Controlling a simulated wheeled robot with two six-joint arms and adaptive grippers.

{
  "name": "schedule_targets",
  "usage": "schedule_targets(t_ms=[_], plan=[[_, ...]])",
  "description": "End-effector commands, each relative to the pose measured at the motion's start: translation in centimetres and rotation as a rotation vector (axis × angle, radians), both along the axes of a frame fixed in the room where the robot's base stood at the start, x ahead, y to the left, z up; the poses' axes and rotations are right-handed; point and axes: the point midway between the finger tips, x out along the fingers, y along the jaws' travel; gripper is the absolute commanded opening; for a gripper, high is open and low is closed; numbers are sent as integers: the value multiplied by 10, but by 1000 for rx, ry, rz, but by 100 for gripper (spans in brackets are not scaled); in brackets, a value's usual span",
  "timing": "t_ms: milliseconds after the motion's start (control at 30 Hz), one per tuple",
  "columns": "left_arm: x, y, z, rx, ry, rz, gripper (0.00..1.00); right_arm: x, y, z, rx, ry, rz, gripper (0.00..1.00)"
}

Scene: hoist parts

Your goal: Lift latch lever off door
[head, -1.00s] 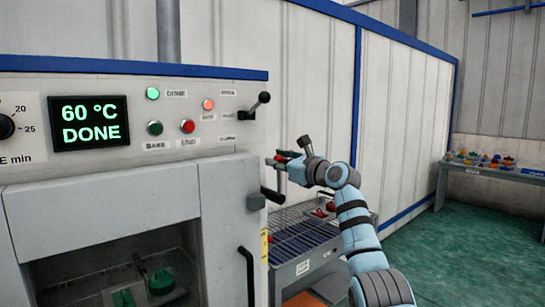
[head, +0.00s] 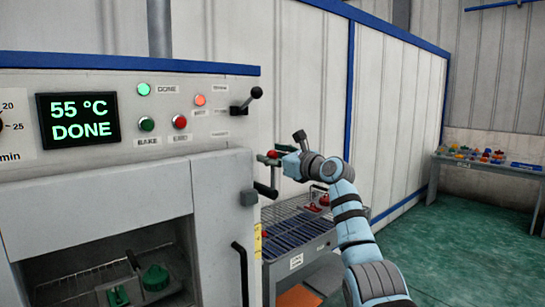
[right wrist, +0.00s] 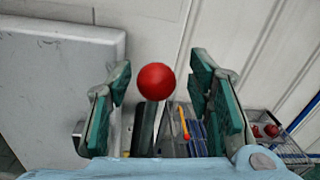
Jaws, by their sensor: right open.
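The latch lever is a black bar (head: 265,189) at the right edge of the oven front, beside a grey block (head: 249,198). A red ball knob (head: 274,154) shows above it at my right gripper (head: 271,158). In the right wrist view the red knob (right wrist: 156,82) appears between the two green-padded fingers of my right gripper (right wrist: 160,80), which are apart, with gaps on both sides. A dark shaft shows below the knob. The grey door (head: 100,205) has a black handle (head: 241,272). My left gripper is not in view.
The oven panel (head: 205,95) has a lit display and a second black lever (head: 246,102). Green parts (head: 155,277) sit on a rack inside the oven. A cart (head: 300,262) with red parts stands at the right. A table (head: 490,166) stands far right.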

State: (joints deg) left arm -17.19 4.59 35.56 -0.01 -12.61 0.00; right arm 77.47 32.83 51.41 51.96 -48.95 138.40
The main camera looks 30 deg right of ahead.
Motion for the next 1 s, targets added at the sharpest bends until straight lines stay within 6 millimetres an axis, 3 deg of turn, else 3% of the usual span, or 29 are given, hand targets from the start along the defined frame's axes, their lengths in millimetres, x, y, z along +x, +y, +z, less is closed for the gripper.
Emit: schedule_targets(t_ms=[133,267,500,600,733,1000], plan=[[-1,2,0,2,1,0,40,-4,-1,-1,-1,0,-1,47],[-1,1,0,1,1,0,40,-24,-3,-1,-6,-1,-3,47],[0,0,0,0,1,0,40,-90,-10,-2,-7,3,-5,47],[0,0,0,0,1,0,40,-109,-12,-2,-4,3,-5,47],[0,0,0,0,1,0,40,-119,-11,-2,-1,2,0,47],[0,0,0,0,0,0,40,-120,-11,-2,1,0,0,47]])
